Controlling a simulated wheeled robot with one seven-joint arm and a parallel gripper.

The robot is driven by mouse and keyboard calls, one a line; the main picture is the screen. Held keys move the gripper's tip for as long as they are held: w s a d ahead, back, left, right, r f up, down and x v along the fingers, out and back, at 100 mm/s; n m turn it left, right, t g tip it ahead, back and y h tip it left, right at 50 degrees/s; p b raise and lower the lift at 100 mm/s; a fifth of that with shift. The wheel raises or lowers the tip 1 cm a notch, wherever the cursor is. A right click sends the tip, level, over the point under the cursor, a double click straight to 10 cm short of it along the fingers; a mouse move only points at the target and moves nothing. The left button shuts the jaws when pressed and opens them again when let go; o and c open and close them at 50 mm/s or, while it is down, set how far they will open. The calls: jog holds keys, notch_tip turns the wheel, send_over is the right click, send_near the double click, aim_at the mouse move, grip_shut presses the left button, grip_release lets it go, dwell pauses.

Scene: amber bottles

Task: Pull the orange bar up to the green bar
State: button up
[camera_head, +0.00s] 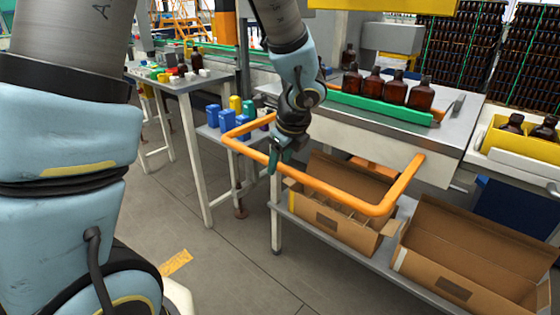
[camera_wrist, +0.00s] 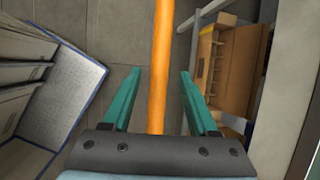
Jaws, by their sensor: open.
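The orange bar (camera_head: 335,193) is a rounded U-shaped rail standing out from the front of the metal table. It also shows in the wrist view (camera_wrist: 160,65), running lengthwise between my two fingers. My gripper (camera_head: 275,165) is at the left part of the bar's long front side, fingers pointing down. In the wrist view my gripper (camera_wrist: 160,85) is open, with one green finger on each side of the bar and a gap on both sides. The green bar (camera_head: 380,107) lies along the table top, in front of several amber bottles (camera_head: 395,90).
Open cardboard boxes (camera_head: 340,200) stand on the shelf below the bar. A side table (camera_head: 180,85) with small coloured items is at the left, with blue and yellow bottles (camera_head: 228,115) near it. A yellow crate (camera_head: 520,140) is at the right. The floor in front is clear.

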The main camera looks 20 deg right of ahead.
jog(key=v, duration=1)
jog(key=shift+p, duration=0.3)
jog(key=shift+a, duration=0.1)
